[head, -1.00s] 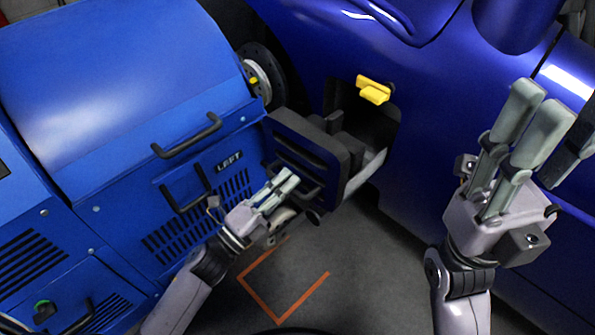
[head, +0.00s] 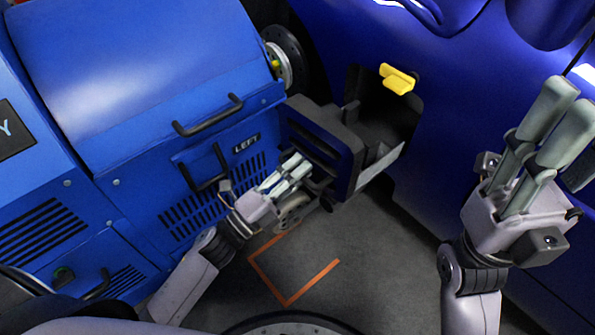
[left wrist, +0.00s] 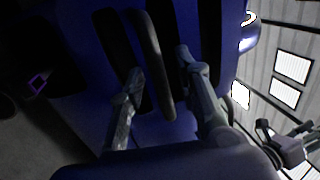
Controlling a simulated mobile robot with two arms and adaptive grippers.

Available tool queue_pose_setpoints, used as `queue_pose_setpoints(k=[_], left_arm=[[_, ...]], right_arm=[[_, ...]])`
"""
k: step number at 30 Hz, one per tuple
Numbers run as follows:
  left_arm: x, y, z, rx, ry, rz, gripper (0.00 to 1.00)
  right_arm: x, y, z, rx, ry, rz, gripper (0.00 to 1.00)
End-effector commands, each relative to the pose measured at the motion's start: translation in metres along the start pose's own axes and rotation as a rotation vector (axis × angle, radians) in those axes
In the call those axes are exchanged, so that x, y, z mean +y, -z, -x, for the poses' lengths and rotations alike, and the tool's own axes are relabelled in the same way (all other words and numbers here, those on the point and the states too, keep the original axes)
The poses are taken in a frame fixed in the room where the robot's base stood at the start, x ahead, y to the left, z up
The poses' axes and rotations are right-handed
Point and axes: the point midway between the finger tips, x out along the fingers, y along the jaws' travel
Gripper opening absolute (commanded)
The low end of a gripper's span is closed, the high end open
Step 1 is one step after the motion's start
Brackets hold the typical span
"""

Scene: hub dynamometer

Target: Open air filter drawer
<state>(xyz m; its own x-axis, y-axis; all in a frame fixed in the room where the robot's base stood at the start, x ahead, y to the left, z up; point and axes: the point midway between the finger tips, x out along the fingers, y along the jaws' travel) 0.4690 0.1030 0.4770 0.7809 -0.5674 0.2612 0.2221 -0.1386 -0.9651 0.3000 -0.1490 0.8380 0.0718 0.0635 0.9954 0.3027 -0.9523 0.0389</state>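The air filter drawer (head: 357,164) has a blue slotted front in a dark frame. In the head view it stands out from a dark opening (head: 385,110) in the blue body at the right, and part of its inside shows. Its dark bar handle (left wrist: 155,65) shows in the left wrist view. My left gripper (head: 299,166) is at the drawer front. In the left wrist view its fingers (left wrist: 160,85) stand apart on either side of the handle, with narrow blue gaps visible; contact is unclear. My right gripper (head: 568,115) is open and empty at the right, away from the drawer.
A blue machine (head: 130,80) marked LEFT, with dark handles (head: 208,116) and vents, stands close to the left of the drawer. A yellow handle (head: 397,78) sits above the opening. Orange floor marking (head: 290,290) lies on clear grey floor below.

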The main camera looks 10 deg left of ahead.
Motion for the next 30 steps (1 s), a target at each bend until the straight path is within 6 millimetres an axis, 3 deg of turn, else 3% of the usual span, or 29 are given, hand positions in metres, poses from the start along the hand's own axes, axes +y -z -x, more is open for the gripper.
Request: queue_pose_setpoints(k=[11, 24, 30], left_arm=[[0.000, 0.000, 0.009, -0.001, -0.001, 0.001, 0.31], [0.001, 0.000, 0.096, -0.001, -0.003, 0.001, 0.31], [0.000, 0.000, 0.117, 0.000, 0.000, 0.000, 0.31]], right_arm=[[0.000, 0.000, 0.000, -0.004, 0.002, 0.001, 0.40], [0.000, 0.000, 0.000, -0.001, 0.000, 0.000, 0.40], [0.000, 0.000, 0.000, 0.000, 0.000, 0.000, 0.40]])
